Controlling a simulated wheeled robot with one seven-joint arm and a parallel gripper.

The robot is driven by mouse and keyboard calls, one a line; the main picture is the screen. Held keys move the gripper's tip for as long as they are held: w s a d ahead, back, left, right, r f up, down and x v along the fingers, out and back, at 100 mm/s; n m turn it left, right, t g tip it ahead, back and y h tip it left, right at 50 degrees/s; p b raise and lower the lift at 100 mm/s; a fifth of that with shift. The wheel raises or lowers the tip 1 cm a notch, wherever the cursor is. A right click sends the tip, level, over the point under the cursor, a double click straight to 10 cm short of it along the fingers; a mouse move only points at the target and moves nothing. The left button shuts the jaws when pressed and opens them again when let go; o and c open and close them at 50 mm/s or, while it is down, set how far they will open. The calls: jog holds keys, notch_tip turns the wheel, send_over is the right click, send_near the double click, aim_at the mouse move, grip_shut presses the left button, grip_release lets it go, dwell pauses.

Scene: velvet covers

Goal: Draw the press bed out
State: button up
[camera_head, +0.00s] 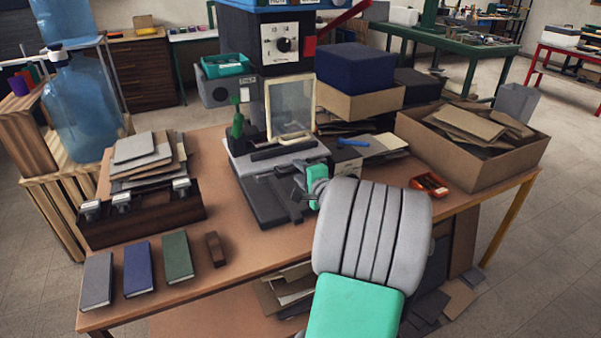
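The press (287,40) stands at the back middle of the brown table, with a dial on its front. Its dark grey bed (262,203) lies low in front of it, reaching toward the table's front edge. A dark bar lies across the bed's back part. My arm comes in from the bottom right, and my gripper (299,190) is over the bed's right front part, close to a dark raised piece there. The fingers are small and partly hidden by my wrist. I cannot tell whether they touch the bed or hold anything.
Three covered books (138,269) and a small brown block (214,249) lie at the table's front left. Right of the bed are a blue-handled tool (345,142), a red tray (430,184) and a cardboard box (480,165).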

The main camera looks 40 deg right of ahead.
jog(key=shift+c, duration=0.4)
grip_shut()
dwell(0.9)
